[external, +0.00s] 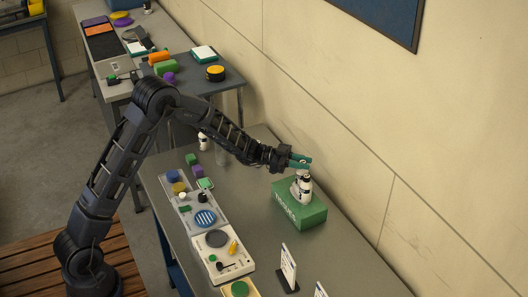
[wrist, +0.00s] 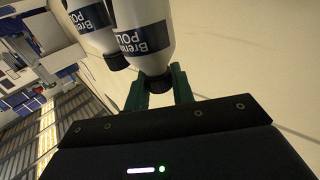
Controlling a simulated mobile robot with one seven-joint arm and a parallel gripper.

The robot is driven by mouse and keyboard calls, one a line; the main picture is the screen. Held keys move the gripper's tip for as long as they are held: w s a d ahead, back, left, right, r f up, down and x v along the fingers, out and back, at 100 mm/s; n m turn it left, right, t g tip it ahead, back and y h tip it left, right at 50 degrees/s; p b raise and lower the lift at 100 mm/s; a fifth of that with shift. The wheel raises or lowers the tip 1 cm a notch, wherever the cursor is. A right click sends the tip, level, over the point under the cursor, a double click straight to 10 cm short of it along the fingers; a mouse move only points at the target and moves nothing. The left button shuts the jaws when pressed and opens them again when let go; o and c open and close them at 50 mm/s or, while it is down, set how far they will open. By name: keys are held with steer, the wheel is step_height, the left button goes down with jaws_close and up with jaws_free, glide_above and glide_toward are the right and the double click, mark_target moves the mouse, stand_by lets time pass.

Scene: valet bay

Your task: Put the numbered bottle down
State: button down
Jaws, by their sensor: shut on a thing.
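My gripper (external: 301,162), with green fingers, is over the green box (external: 299,212) at the right of the table in the external view. In the wrist view the fingers (wrist: 158,76) are shut on the black cap of a white bottle (wrist: 145,28) with a blue label reading in part "POL". A second, similar bottle (wrist: 92,22) is close on its left, its cap outside the fingers. In the external view white bottles (external: 303,187) show at the box top, overlapping; I cannot tell whether the held one touches the box. No bottle number is readable.
Trays (external: 205,217) with small items lie left of the box. Another small white bottle (external: 203,142) stands farther back. A white sign (external: 288,264) stands in front of the box. The wall is close on the right. Bare table shows between box and trays.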

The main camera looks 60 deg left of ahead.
steer(key=shift+f, duration=0.95)
steer(key=shift+f, duration=0.1)
steer(key=c, duration=1.5)
jaws_free()
